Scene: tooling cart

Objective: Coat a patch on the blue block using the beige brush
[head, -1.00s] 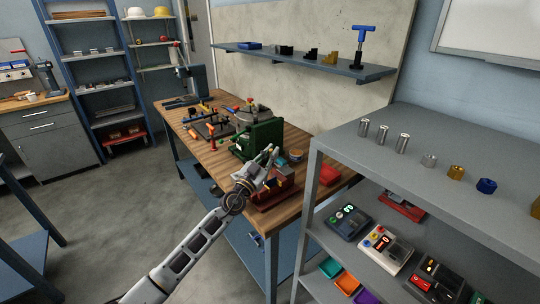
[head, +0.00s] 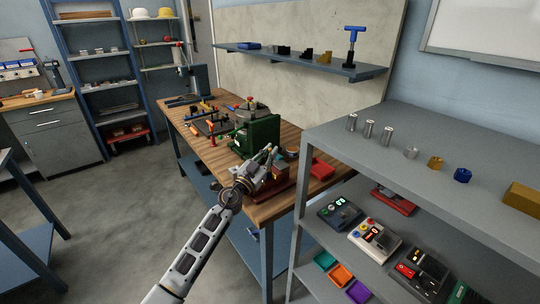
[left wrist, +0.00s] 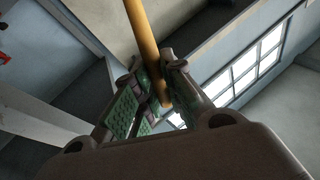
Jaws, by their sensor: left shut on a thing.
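My left gripper (head: 268,155) is over the near right end of the wooden workbench (head: 215,172), above a dark red fixture (head: 272,192). In the left wrist view its green-padded fingers (left wrist: 148,100) are shut around a tan, beige-brown rod, which looks like the handle of the beige brush (left wrist: 145,35). The brush's bristles do not show clearly in either view. I cannot pick out the blue block for certain; the gripper and arm cover part of that bench end. My right gripper is not in view.
A green machine (head: 257,136) stands just behind my left gripper. A red flat item (head: 322,169) lies on the bench to the right. A grey shelf unit (head: 430,150) with metal cylinders, a blue nut (head: 463,175) and several devices stands close on the right. Open floor lies left.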

